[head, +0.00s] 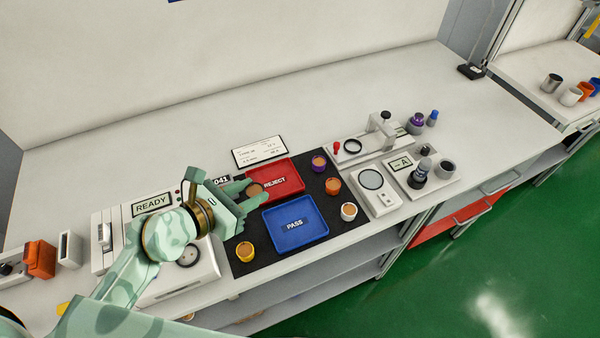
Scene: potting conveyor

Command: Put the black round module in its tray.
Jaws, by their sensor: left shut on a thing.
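My left gripper (247,192) reaches in from the left and is shut on a small round module with a brown-orange top (255,190). Its side is mostly hidden by the fingers, but it looks dark, so I take it as the black module. It overlaps the left end of the red REJECT tray (287,182). I cannot tell whether it touches the tray floor or hangs above it. The blue PASS tray (296,238) lies just in front and looks empty. My right gripper is not in view.
On the dark mat (250,266) stand modules with purple (318,163), orange (333,186), white (348,211) and yellow (245,251) sides. A READY device (152,204) is at left. Instruments (375,190) stand at right. The bench behind is clear.

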